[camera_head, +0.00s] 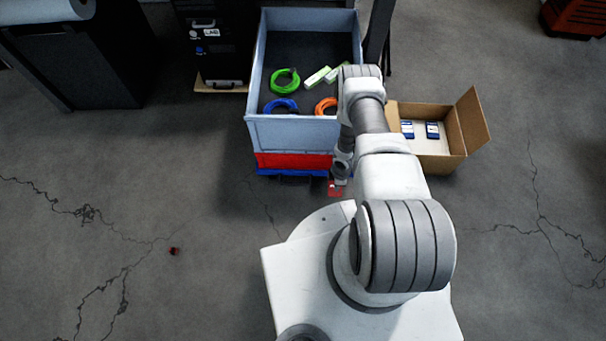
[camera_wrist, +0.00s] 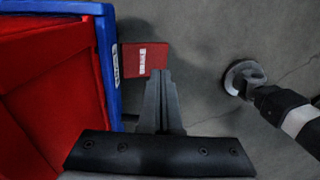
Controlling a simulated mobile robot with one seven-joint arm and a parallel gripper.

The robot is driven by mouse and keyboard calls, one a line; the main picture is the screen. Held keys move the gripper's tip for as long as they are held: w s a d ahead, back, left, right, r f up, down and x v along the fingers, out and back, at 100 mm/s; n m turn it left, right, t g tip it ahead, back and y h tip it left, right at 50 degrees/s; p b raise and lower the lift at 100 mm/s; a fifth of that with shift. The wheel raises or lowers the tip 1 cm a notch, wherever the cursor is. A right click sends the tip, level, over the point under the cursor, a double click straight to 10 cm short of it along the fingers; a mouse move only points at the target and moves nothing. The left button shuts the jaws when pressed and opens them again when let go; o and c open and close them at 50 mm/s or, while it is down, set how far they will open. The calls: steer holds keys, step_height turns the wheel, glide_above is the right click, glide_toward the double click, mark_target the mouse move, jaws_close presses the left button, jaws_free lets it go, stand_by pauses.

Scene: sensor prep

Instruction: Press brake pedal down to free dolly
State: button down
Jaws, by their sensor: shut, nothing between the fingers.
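The red brake pedal (camera_wrist: 136,60), a flat plate with a white label, sticks out beside the blue dolly (camera_wrist: 108,62) in the wrist view. In the head view the pedal (camera_head: 335,190) shows as a small red patch at the dolly's near right corner. My gripper (camera_wrist: 161,74) is shut and empty. Its fingertips overlap the pedal's lower right edge in the wrist view; I cannot tell whether they touch it. In the head view the blue dolly (camera_head: 275,172) shows as a thin strip under the crates, and my arm hides part of this corner.
A red crate (camera_head: 293,161) and a grey-blue crate (camera_head: 290,130) are stacked on the dolly, with colored cable coils inside the top one. An open cardboard box (camera_head: 434,166) stands to the right. A black case (camera_head: 212,55) stands at the left. The floor at the left is mostly clear.

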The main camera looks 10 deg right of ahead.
step_height(320, 180, up, 4)
steer(key=p, duration=0.2)
steer(key=shift+p, duration=0.3)
steer(key=shift+s, duration=0.1)
stand_by(0.4)
